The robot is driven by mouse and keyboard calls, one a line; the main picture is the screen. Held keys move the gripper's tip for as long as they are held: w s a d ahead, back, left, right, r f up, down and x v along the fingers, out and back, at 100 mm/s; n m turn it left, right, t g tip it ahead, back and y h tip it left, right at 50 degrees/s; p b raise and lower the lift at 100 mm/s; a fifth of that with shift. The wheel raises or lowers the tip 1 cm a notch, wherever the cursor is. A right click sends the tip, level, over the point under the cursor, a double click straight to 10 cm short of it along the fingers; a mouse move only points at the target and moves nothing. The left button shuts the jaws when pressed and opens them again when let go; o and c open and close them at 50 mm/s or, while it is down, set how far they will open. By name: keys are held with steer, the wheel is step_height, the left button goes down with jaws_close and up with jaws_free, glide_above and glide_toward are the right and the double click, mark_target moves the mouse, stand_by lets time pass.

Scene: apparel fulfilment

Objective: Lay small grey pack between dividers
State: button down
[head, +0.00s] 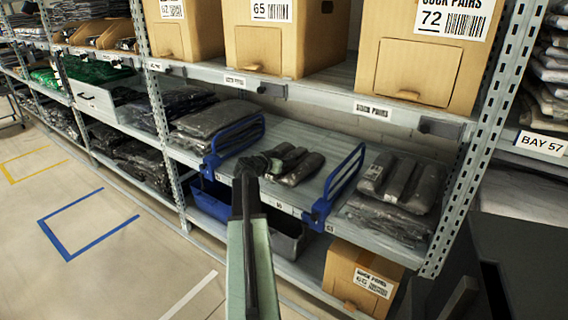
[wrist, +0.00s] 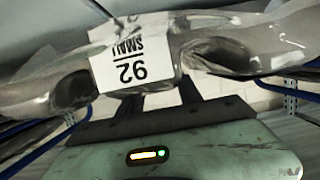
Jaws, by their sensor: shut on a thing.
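A small grey pack in clear wrap (wrist: 225,55) with a white label reading "92 SMALL" fills the top of the wrist view. My gripper (wrist: 160,97) is shut on it, its dark fingers partly hidden behind the pack. In the head view my gripper (head: 247,172) reaches over the middle shelf, between the left blue divider (head: 236,137) and the right blue divider (head: 343,183). Grey packs (head: 299,168) show just right of my gripper, between the dividers. I cannot tell which of these is the held one, or whether it touches the shelf.
Cartons (head: 430,60) stand on the shelf above. A blue bin (head: 211,198) and a carton (head: 362,278) are below.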

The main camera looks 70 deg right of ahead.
steer(key=c, duration=0.8)
jaws_free()
steer(key=shift+f, duration=0.1)
steer(key=shift+r+p, duration=0.3)
steer(key=p+v, duration=0.3)
steer(key=v, duration=0.9)
steer(key=shift+s, duration=0.1)
steer(key=shift+f, duration=0.1)
